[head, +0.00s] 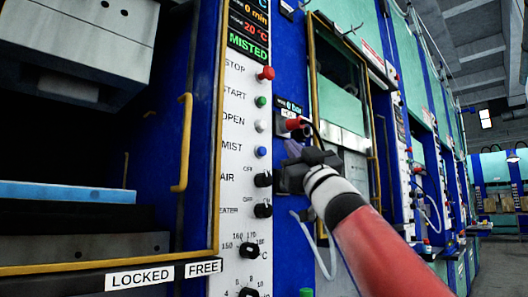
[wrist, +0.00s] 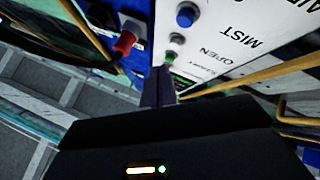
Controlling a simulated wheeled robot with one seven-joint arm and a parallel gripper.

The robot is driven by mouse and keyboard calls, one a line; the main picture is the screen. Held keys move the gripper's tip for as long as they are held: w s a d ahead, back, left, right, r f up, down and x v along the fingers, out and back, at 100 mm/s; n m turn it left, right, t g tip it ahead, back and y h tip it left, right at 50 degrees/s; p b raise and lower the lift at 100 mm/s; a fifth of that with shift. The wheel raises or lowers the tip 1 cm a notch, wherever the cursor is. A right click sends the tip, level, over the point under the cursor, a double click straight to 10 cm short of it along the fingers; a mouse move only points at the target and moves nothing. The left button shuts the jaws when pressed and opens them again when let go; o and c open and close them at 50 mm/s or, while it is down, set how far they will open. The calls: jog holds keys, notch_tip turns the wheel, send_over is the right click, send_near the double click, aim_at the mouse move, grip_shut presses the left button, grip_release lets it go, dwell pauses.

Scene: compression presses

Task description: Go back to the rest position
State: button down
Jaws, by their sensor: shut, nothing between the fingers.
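My gripper (head: 292,147) is at the end of my red and white arm, in front of the right edge of the white control panel (head: 235,150) in the head view. Its fingers are together and hold nothing. In the wrist view the shut fingers (wrist: 158,75) point up toward the panel, near its green button (wrist: 169,60). I cannot tell whether they touch anything. A red knob (head: 297,124) sits just above the fingers in the head view, and the wrist view shows it at upper left (wrist: 124,43).
The left press has a yellow handle (head: 183,142) and a yellow-edged frame with LOCKED and FREE labels. The panel carries a red STOP button (head: 266,73), a green START button (head: 260,101) and black knobs (head: 263,180). More blue presses line the right. Open floor shows at far right.

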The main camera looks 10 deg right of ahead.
jog(key=s+d+f+m+g+h, duration=0.25)
jog(key=f+m+g+h, duration=0.2)
jog(key=f, duration=0.95)
jog(key=s+d+f+m+g+h, duration=0.1)
jog(key=s+f+m+g+h, duration=0.4)
jog(key=f, duration=0.9)
jog(key=s+a+f+g, duration=0.1)
jog(key=s+f+g, duration=0.2)
jog(key=s+f, duration=0.3)
jog(key=s+a+f+n+g+y, duration=0.1)
jog(key=s+f, duration=0.6)
jog(key=f, duration=0.8)
jog(key=s+a+f+n+g, duration=0.1)
jog(key=s+a+f+g, duration=0.1)
jog(key=s+f+g, duration=0.4)
notch_tip(320, 180, down, 5)
jog(key=shift+s+a+r, duration=0.2)
jog(key=shift+s+a, duration=0.05)
jog(key=shift+s, duration=0.05)
